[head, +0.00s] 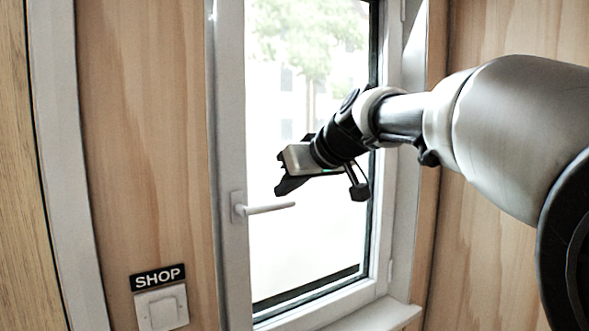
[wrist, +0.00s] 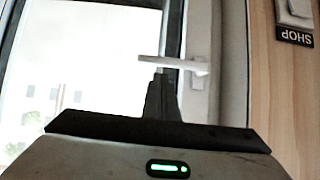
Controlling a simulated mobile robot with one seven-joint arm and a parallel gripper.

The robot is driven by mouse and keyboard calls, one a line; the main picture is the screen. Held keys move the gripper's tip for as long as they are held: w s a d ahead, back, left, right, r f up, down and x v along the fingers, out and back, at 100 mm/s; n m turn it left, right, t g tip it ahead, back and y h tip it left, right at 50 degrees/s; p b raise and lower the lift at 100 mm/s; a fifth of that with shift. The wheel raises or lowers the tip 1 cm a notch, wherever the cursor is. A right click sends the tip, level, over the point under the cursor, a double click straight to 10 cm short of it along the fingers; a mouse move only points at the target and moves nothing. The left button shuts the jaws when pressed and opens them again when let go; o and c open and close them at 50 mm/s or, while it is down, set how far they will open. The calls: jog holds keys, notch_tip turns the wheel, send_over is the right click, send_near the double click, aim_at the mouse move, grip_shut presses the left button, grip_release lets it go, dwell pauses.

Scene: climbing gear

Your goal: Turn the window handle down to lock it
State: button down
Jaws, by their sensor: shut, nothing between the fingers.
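The white window handle (head: 268,208) sticks out level to the right from its base plate on the left side of the white window frame (head: 231,120). The handle (wrist: 165,63) also shows in the wrist view, where the picture is upside down, with its lever pointing left. I cannot tell the depth gap exactly.
A wall switch (head: 162,307) with a black SHOP sign (head: 158,277) is on the wooden wall below left of the handle. The window sill (head: 375,314) juts out at the bottom. The glass area around the lever is clear.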

jog(key=shift+a+f, duration=0.1)
jog(key=shift+f, duration=0.55)
jog(key=shift+w+f, duration=0.1)
jog(key=shift+f+b, duration=0.15)
jog(key=shift+b, duration=0.3)
